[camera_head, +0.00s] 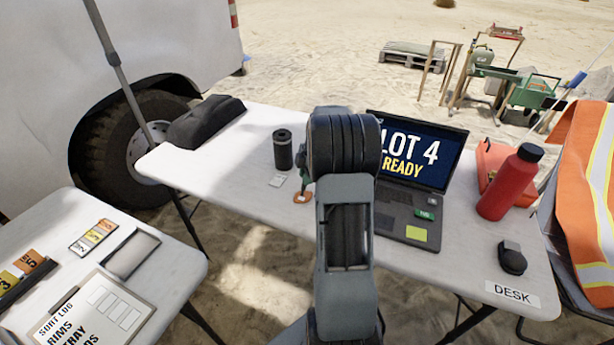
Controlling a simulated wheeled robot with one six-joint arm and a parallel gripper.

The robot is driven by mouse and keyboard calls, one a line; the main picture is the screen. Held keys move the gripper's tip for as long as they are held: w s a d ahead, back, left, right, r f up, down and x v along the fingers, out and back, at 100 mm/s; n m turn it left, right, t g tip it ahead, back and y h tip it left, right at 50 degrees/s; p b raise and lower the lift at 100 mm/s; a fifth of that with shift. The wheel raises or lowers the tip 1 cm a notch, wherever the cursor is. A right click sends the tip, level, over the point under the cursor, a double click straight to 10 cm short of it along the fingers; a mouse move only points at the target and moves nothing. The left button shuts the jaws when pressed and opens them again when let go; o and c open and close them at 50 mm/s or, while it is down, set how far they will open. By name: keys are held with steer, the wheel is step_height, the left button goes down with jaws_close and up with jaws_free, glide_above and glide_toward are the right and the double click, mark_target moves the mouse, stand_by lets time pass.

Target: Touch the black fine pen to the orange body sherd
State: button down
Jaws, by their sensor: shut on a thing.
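My arm rises through the middle of the camera_head view and its end bends away from the camera, over the desk. My gripper is hidden behind it, so I see neither its fingers nor what is between them. I cannot make out the black fine pen anywhere. A small orange thing (303,197) lies on the desk just left of my arm, partly hidden by it. It looks like a loop, and I cannot tell whether it is the orange body sherd.
The white desk (232,165) holds a black cylinder (283,149), a laptop (413,180), a red bottle (510,182) and a dark mouse-like object (512,257). A second table (60,215) at left carries a clipboard (97,315), a tray (131,254) and coloured cards (92,237).

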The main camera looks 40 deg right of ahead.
steer(key=shift+f+b, duration=0.65)
steer(key=shift+f, duration=0.1)
stand_by(1.8)
steer(key=shift+r, duration=0.15)
steer(key=shift+r+p, duration=2.6)
steer(key=shift+r, duration=1.3)
